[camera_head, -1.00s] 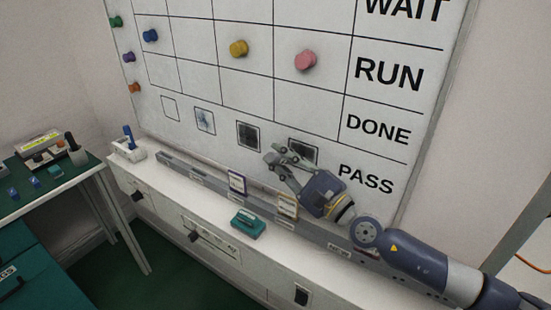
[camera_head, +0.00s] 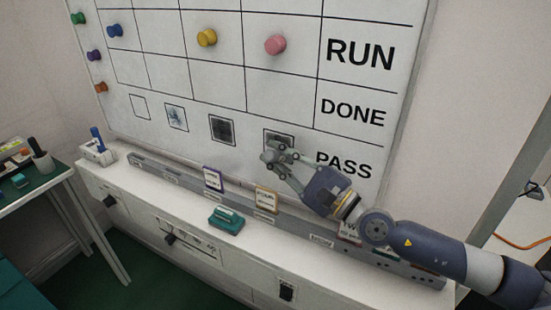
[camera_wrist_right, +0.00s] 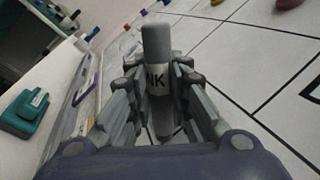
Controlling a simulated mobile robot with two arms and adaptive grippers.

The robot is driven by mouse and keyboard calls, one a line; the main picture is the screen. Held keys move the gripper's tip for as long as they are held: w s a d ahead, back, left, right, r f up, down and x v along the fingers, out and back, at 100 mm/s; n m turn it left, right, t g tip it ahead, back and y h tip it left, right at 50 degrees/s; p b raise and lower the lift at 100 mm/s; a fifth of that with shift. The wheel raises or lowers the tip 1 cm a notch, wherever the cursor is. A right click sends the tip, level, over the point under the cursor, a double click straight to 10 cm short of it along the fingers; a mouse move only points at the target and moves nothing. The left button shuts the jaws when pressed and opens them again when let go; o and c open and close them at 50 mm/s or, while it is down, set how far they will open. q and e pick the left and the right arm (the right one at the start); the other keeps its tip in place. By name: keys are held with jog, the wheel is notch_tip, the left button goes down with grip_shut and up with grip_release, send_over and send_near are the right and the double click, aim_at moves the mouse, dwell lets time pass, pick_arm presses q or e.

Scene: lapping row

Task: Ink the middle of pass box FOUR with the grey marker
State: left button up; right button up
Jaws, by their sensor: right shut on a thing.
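The whiteboard (camera_head: 150,78) has a PASS row of small boxes. The leftmost box (camera_head: 140,107) is blank, the second (camera_head: 176,117) is patchy blue-grey, and the third (camera_head: 222,130) is dark. The rightmost box (camera_head: 279,135) is dark where it shows, and my right gripper (camera_head: 272,158) covers its lower part. I cannot read box numbers. In the right wrist view my right gripper (camera_wrist_right: 160,95) is shut on the grey marker (camera_wrist_right: 157,42), which has a pale label with dark letters. Whether its tip touches the board cannot be told. My left gripper is not in view.
A ledge (camera_head: 150,185) runs below the board, with a teal eraser-like block (camera_head: 227,219), a purple-framed card (camera_head: 213,179) and an orange-framed card (camera_head: 266,199). A holder with a blue marker (camera_head: 97,146) stands at the left. Coloured magnets (camera_head: 275,44) sit on the board.

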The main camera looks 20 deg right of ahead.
jog(key=shift+w+a+r+p, duration=0.25)
jog(key=shift+w+r+p, duration=0.1)
jog(key=shift+p, duration=0.15)
jog(key=shift+w+a+p, duration=0.3)
jog(key=shift+w+a, duration=0.05)
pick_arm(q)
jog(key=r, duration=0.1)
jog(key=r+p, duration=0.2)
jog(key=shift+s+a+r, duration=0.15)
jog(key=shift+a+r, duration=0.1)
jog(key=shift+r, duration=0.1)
pick_arm(e)
jog(key=w+a, duration=0.2)
jog(key=w, duration=0.1)
jog(key=w+a, duration=0.1)
jog(key=shift+w+a+f, duration=0.2)
jog(key=shift+f, duration=0.1)
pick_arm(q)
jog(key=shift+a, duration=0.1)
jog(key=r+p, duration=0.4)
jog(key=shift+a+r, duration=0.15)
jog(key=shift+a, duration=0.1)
pick_arm(e)
jog(key=s+a, duration=0.3)
jog(key=a, duration=0.1)
jog(key=shift+s+a, duration=0.35)
jog(key=shift+s, duration=0.05)
